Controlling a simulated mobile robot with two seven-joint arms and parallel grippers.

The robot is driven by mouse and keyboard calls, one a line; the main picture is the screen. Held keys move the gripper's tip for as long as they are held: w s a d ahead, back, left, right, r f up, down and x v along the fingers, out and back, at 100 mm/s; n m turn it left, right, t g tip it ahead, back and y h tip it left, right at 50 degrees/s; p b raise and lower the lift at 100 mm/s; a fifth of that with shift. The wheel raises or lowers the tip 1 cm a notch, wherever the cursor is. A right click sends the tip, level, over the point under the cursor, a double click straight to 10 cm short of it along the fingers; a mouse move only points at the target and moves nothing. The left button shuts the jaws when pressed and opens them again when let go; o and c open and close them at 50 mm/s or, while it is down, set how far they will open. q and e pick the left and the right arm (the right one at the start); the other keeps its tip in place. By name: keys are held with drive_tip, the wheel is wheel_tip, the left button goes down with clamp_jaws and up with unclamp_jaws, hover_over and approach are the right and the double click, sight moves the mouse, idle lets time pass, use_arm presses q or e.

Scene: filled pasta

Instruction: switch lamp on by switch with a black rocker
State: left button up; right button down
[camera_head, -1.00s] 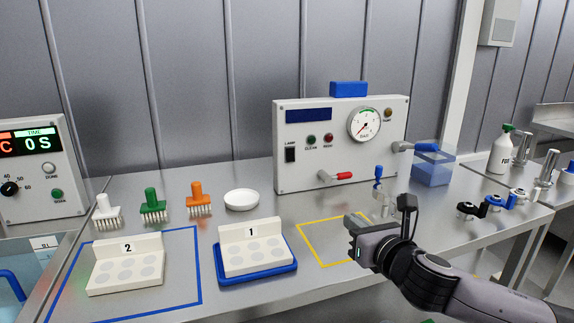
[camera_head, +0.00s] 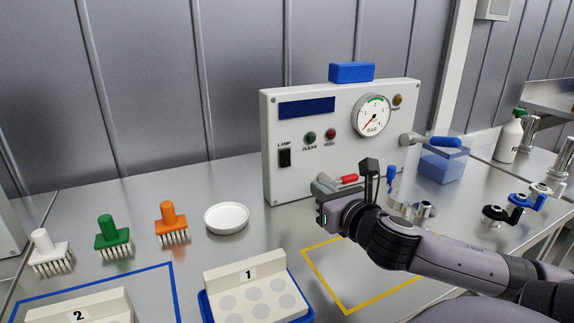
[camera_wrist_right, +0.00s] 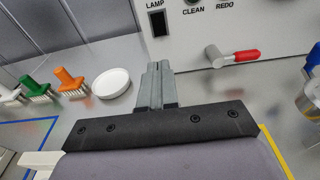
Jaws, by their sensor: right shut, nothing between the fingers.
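The black rocker switch (camera_head: 285,158) sits on the left of the white panel's front face, under the word LAMP. It also shows in the right wrist view (camera_wrist_right: 158,23), straight ahead of the fingers. My right gripper (camera_head: 318,184) is in front of the panel, lower than the switch and a little to its right. In the right wrist view its grey fingers (camera_wrist_right: 157,68) are together with nothing between them. The fingertips look apart from the switch. My left gripper is not in view.
A red-handled lever (camera_head: 348,179) sticks out of the panel close to my right gripper. A blue-handled lever (camera_head: 445,142) is farther right. A white dish (camera_head: 227,218) and several brushes (camera_head: 113,235) stand left. A yellow outlined area (camera_head: 348,305) lies below my arm.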

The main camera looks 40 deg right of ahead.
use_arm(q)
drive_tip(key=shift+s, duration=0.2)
use_arm(e)
drive_tip(key=shift+s, duration=0.1)
approach(287, 162)
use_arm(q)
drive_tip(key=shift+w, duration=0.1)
use_arm(e)
drive_tip(key=shift+f+x, duration=0.15)
drive_tip(key=shift+x, duration=1.55)
drive_tip(key=shift+f+x, duration=0.2)
drive_tip(key=shift+x, duration=1.5)
drive_tip(key=shift+a, duration=0.1)
drive_tip(key=shift+f+b, duration=0.2)
drive_tip(key=shift+b, duration=0.2)
drive_tip(key=shift+w+f+t+b, duration=0.2)
drive_tip(key=shift+t+b, duration=0.4)
drive_tip(key=shift+b, duration=0.55)
drive_tip(key=shift+r, duration=0.4)
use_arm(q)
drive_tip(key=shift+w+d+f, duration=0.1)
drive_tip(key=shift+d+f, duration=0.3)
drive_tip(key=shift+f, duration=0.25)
use_arm(e)
drive_tip(key=shift+d+r, duration=0.1)
drive_tip(key=shift+d, duration=0.15)
